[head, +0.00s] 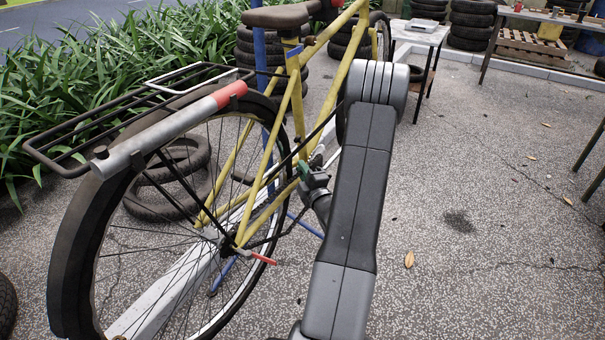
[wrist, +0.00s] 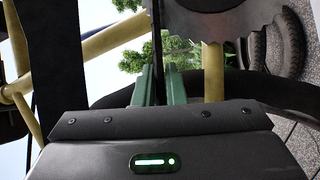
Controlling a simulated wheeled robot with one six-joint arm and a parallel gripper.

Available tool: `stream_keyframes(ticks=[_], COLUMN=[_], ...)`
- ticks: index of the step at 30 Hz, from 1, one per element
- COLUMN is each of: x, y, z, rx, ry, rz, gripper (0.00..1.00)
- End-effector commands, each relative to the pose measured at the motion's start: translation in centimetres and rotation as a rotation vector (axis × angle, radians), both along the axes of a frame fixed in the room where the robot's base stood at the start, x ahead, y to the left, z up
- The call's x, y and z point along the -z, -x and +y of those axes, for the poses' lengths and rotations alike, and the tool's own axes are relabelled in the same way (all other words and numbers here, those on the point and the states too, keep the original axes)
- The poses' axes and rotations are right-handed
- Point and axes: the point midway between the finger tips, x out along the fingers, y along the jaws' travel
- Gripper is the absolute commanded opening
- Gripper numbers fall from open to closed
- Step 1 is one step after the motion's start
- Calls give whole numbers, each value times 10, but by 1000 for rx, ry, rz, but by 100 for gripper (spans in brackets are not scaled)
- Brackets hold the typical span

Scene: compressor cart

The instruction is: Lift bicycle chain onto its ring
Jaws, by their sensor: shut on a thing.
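A yellow bicycle (head: 222,188) stands with its rear wheel towards me. Its dark chain (head: 272,238) runs from the rear hub towards my gripper. My gripper (head: 304,168) is at the crank area, its green fingertips beside the frame; my arm hides much of what lies to the right. In the wrist view, the green fingers (wrist: 158,86) are shut on a thin dark strip, the chain (wrist: 156,45), which runs up between them. The grey toothed chainring (wrist: 225,16) is just right of the fingers. I cannot tell whether the chain touches its teeth.
A black rear rack (head: 75,134) with a grey, red-ended tube (head: 165,130) sits above the rear wheel. Old tyres (head: 178,180) lie behind the wheel. A small table (head: 420,33) and a workbench (head: 548,17) stand at the back right. The paving at right is open.

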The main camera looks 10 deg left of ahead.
Motion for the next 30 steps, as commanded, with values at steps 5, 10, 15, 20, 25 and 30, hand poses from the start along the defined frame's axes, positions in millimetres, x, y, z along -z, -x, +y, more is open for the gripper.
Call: stream_keyframes(ticks=[5, 10, 15, 20, 25, 30], x=[0, 0, 0, 2, 5, 11], y=[0, 0, 2, 17, 49, 82], z=[0, 0, -1, -12, -32, -52], rx=[0, 1, 2, 4, 8, 6], ry=[0, -1, -1, -1, -4, -2], rz=[0, 1, 1, 4, 5, 5], gripper=[22, 33, 33, 33, 33, 33])
